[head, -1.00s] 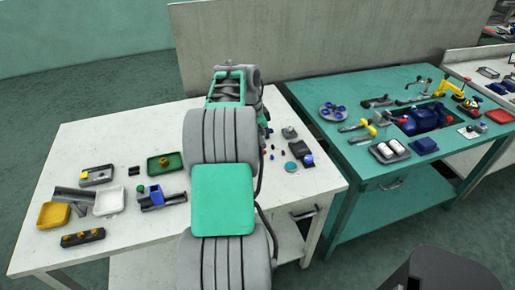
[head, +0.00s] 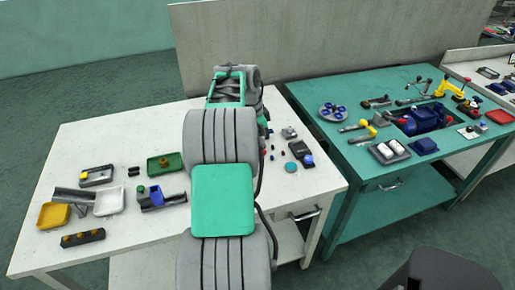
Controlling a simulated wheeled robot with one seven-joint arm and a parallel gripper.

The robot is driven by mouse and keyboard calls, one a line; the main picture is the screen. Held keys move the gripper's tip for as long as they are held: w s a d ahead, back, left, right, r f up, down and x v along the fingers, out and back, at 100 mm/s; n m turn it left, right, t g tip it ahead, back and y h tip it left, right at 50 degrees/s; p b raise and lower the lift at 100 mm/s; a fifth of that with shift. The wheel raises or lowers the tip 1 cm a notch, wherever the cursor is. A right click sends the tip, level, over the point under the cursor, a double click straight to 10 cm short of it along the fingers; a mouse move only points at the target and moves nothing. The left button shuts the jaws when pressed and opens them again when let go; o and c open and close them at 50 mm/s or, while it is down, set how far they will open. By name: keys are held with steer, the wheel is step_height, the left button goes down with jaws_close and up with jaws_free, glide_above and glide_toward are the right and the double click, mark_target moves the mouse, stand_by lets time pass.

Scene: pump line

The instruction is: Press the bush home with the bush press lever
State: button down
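My arm (head: 222,200) rises through the middle of the head view and reaches over the back of the white table. My gripper is not visible; the far end of the arm is hidden behind its own links. I cannot pick out the bush or the bush press lever for certain. A blue and grey device with a green knob (head: 157,197) stands on the white table left of my arm. A yellow-handled lever device (head: 367,131) stands on the teal table to the right. Whether either is the press is not clear at this size.
The white table (head: 120,140) also carries a green tray (head: 165,163), a yellow tray (head: 53,215), a white tray (head: 109,201) and a dark block with several knobs (head: 83,238). Small parts lie right of my arm. The teal table (head: 350,192) holds a blue housing (head: 424,118).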

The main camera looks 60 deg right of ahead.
mark_target(262, 152)
steer(key=shift+s+d, duration=0.1)
stand_by(0.6)
steer(key=shift+f+b, duration=1)
steer(key=shift+s+a+f+b, duration=0.15)
steer(key=shift+f+b, duration=0.3)
steer(key=shift+b, duration=0.15)
steer(key=shift+s+a+f+b, duration=0.1)
steer(key=shift+f+b, duration=0.35)
steer(key=shift+b, duration=0.15)
stand_by(2.7)
steer(key=shift+r, duration=0.1)
stand_by(0.5)
steer(key=shift+r+p, duration=0.45)
steer(key=shift+r, duration=0.15)
steer(key=shift+w+d+r+p, duration=0.1)
steer(key=shift+r+p, duration=0.45)
steer(key=shift+r, duration=0.1)
steer(key=shift+w+d+r+p, duration=0.1)
steer(key=shift+r+p, duration=0.45)
steer(key=shift+r, duration=0.05)
step_height(262, 152, up, 5)
steer(key=p, duration=0.4)
steer(key=shift+f, duration=0.15)
